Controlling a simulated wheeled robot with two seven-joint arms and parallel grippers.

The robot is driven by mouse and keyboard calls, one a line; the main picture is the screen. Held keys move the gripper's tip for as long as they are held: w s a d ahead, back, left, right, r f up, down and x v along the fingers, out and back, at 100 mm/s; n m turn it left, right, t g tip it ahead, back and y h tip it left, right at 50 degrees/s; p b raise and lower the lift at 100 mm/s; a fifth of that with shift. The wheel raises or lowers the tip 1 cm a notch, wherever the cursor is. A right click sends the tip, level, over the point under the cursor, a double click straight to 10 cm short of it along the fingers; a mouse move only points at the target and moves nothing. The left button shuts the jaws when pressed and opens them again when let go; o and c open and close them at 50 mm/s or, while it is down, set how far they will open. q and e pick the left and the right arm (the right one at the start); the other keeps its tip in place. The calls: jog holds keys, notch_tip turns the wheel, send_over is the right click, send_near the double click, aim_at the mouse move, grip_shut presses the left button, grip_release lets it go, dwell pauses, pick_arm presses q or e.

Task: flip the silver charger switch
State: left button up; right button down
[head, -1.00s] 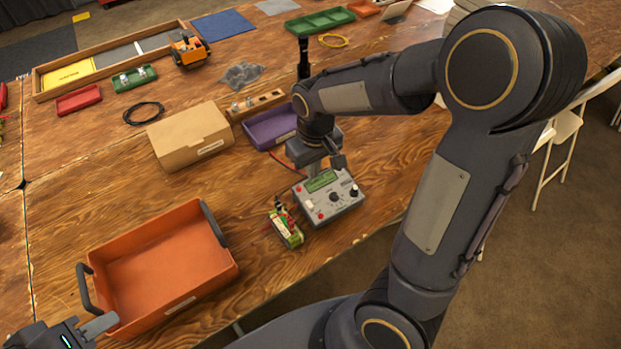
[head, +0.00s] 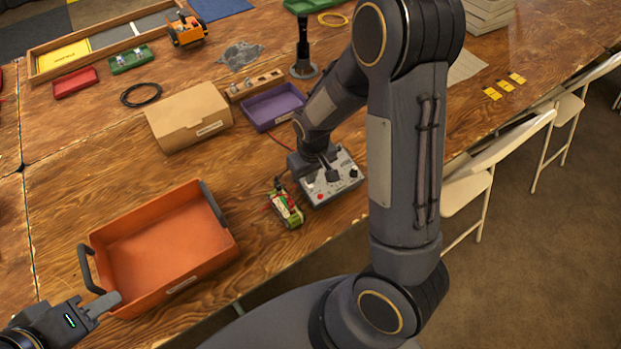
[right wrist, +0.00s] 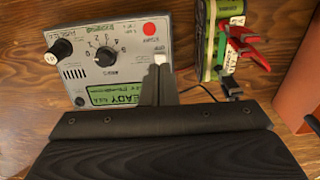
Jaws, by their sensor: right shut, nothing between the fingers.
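The grey charger (head: 338,188) sits on the wooden table, partly hidden by my right arm in the head view. A small pale silver switch (right wrist: 160,59) shows at my right gripper's fingertips. My right gripper (right wrist: 158,72) is shut and empty, its tips at or just over the switch; contact is unclear. My left gripper (head: 108,303) is beside the orange crate; its jaw opening is unclear.
A green battery pack (head: 287,210) with red leads lies close beside the charger. The orange crate (head: 165,250) stands left of them. A purple tray (head: 272,107) and a cardboard box (head: 188,117) are behind. Table's front edge is close to the charger.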

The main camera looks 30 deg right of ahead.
jog(key=shift+w+f, duration=0.1)
jog(key=shift+f, duration=1.1)
